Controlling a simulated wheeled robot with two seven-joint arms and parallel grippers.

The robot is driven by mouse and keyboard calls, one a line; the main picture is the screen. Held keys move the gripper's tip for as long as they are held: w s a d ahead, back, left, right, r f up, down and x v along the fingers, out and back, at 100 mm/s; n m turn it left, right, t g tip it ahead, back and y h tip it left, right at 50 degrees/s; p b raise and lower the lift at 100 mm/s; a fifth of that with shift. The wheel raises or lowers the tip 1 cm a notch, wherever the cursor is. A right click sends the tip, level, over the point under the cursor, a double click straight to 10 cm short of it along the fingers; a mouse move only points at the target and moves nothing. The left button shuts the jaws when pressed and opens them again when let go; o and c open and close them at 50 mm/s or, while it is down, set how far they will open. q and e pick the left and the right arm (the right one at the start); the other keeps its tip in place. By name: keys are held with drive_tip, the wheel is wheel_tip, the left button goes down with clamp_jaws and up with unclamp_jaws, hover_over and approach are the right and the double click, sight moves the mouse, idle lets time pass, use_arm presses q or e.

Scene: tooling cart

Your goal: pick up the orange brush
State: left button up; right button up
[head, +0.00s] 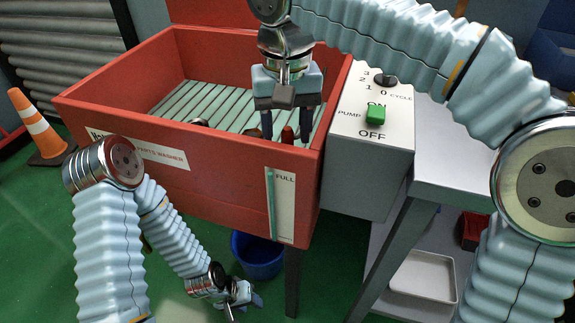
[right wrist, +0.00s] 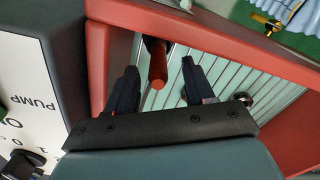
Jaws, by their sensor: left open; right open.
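The orange brush (right wrist: 158,66) shows in the right wrist view as an orange-red handle end with a darker part behind it, inside the red parts washer (head: 230,165). In the head view only a small red piece of the brush (head: 287,135) shows, below and between the fingers. My right gripper (head: 286,122) is open over the washer's slatted floor, pointing down. In the right wrist view its fingers stand on either side of the handle, with gaps visible. My left gripper (head: 242,297) is open and low, outside the washer, near the green floor.
A grey control box (head: 372,150) with a green pump button adjoins the washer's right wall. A round metal part (right wrist: 243,98) lies on the slats. A blue bucket (head: 258,257) stands under the washer. A traffic cone (head: 35,125) stands at left. The washer's left interior is mostly clear.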

wheel_tip(320, 180, down, 4)
drive_tip(key=shift+w+d+r, duration=0.1)
drive_tip(key=shift+r, duration=0.05)
drive_tip(key=shift+c, duration=0.5)
clamp_jaws()
drive_tip(key=shift+r, duration=0.1)
